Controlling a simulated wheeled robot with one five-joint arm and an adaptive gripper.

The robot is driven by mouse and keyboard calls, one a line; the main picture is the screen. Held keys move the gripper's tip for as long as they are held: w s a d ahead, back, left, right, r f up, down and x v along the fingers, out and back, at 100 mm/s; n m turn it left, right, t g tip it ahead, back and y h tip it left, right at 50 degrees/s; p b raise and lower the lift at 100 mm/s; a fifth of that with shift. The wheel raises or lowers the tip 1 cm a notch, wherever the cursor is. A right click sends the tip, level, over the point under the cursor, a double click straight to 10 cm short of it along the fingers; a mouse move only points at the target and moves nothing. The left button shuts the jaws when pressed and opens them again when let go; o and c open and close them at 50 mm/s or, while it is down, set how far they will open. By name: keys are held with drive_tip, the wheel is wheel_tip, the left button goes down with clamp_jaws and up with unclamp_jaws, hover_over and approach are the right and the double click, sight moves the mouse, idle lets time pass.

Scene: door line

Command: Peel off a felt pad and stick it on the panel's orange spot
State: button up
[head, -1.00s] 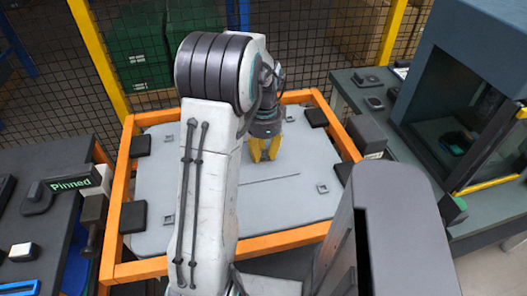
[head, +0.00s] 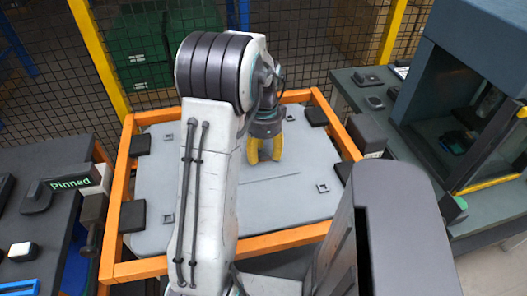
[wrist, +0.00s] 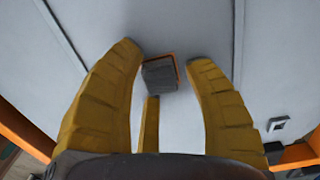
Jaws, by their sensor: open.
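The light grey panel (head: 185,215) lies in an orange frame (head: 122,205). In the wrist view, a small dark grey square pad (wrist: 160,77) sits on the panel over the orange spot (wrist: 177,66). A thin orange edge shows at the pad's top and right. The pad looks slightly turned against the spot. My gripper (head: 265,160) is open, low over the panel's far middle. In the wrist view my gripper (wrist: 163,58) has its yellow fingers spread on both sides of the pad, apart from it. In the head view the pad is hidden by the fingers.
Black blocks (head: 133,216) hold the panel's edges. A dark table with a "Pinned" sign (head: 70,184) stands at left. A dark cabinet (head: 480,60) stands on the right bench. A mesh fence (head: 300,50) closes the back.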

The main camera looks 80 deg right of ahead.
drive_tip(key=shift+r, duration=0.1)
wheel_tip(320, 180, up, 12)
drive_tip(key=shift+d, duration=0.15)
idle(0.6)
